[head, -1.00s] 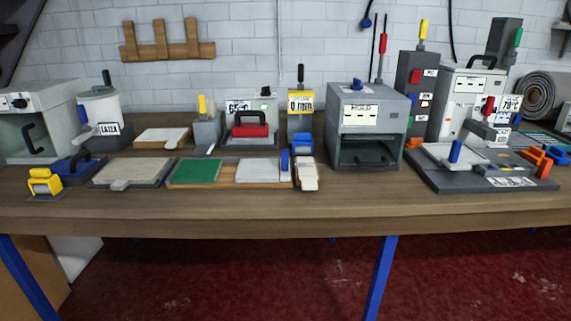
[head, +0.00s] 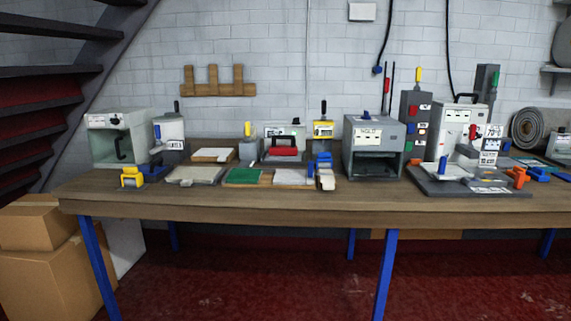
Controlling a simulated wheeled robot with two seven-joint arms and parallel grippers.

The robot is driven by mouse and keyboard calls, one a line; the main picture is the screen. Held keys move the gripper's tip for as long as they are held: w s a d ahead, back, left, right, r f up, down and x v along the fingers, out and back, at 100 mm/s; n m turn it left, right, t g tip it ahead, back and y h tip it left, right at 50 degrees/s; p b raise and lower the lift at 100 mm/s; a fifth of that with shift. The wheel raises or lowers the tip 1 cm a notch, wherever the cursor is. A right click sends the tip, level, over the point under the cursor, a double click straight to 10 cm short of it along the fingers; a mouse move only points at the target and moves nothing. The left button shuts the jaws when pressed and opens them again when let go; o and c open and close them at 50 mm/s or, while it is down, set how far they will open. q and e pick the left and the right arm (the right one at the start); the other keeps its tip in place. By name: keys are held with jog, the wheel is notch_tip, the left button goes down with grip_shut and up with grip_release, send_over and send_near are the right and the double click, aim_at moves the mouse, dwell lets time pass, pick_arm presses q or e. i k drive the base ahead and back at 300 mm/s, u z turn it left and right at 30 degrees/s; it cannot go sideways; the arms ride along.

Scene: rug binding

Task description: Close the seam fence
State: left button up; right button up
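No part is labelled as the seam fence, and I cannot tell which piece it is or whether it is closed. A board with a green pad (head: 243,176) and a pale pad (head: 293,177) lies on the bench, with a small blue upright block (head: 322,162) at its right end. A dark grey base plate (head: 470,188) at the right carries a white block with a blue handle (head: 442,166). Orange clamps (head: 518,177) sit at its right edge. Neither of my grippers shows in the head view.
The long wooden bench (head: 330,208) stands on blue legs. A grey box with an open front (head: 374,148) stands mid-bench. A white machine (head: 461,125) stands right of it. Cardboard boxes (head: 60,285) and stairs (head: 62,72) are at the left. The red floor in front is clear.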

aim_at(309, 180)
jog(key=u, duration=0.7)
jog(key=i, duration=0.65)
jog(key=u, duration=0.4)
